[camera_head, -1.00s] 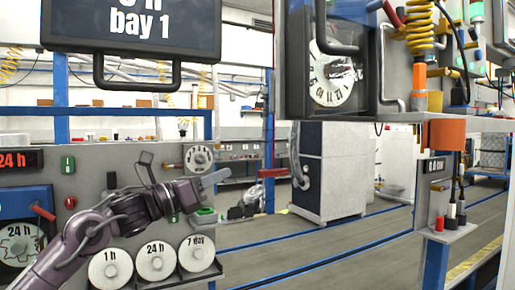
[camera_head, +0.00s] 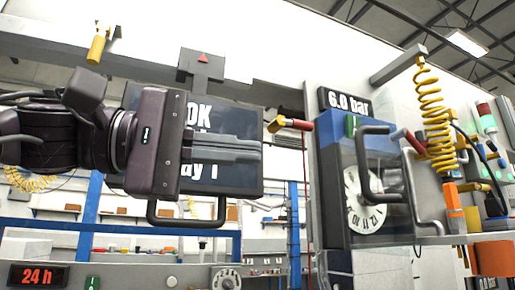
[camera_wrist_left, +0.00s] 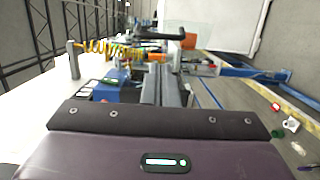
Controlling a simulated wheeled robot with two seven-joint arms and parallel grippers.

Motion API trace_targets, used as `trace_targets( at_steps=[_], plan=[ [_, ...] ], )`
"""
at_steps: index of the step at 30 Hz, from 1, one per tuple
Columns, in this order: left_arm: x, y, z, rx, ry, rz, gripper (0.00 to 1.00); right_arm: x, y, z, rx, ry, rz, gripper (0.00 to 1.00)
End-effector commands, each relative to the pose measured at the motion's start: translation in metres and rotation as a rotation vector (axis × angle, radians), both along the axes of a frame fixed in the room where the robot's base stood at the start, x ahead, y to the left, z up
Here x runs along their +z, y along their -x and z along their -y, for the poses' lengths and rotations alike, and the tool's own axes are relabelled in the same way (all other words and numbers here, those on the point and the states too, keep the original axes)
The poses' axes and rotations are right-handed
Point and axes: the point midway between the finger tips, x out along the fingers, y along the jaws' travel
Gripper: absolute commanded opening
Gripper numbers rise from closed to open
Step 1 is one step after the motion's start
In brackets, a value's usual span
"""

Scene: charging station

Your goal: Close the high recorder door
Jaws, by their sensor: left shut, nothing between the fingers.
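The high recorder (camera_head: 338,160) is the blue-framed unit at the right in the head view, with a white round dial (camera_head: 366,212). Its dark-framed clear door with a bent black handle (camera_head: 371,158) shows at the dial; how far it stands open I cannot tell. My left gripper (camera_head: 258,150) is shut and empty. It points right, in front of the hanging sign and left of the recorder, apart from it. In the left wrist view its fingers (camera_wrist_left: 162,84) lie together in the middle. My right gripper is out of view.
A hanging sign (camera_head: 220,187) with a black lower handle is partly hidden by my left gripper. A red-tipped lever (camera_head: 290,123) sticks out left of the recorder. A yellow coiled hose (camera_head: 434,115) hangs at its right. A 6.0 bar display (camera_head: 348,101) sits above.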

Motion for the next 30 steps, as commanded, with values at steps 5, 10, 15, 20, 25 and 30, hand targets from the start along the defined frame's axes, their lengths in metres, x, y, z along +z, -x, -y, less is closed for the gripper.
trace_targets(
  at_steps=[5, 10, 15, 20, 25, 30],
  plan=[
    [0.003, -0.006, 0.039, -0.005, -0.004, -0.003, 0.00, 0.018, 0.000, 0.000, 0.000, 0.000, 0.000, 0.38],
    [0.003, -0.012, 0.074, -0.004, -0.001, -0.003, 0.00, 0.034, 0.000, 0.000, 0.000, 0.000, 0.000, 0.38],
    [0.002, -0.016, 0.102, -0.003, -0.001, -0.004, 0.00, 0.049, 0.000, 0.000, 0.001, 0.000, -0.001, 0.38],
    [0.001, -0.019, 0.115, -0.002, 0.002, -0.004, 0.00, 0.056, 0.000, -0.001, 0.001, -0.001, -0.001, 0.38],
    [-0.001, -0.020, 0.119, 0.000, 0.003, -0.004, 0.00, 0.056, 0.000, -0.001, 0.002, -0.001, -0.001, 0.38],
    [-0.002, -0.020, 0.119, 0.000, 0.003, -0.004, 0.00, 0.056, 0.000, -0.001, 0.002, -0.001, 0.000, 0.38]
  ],
)
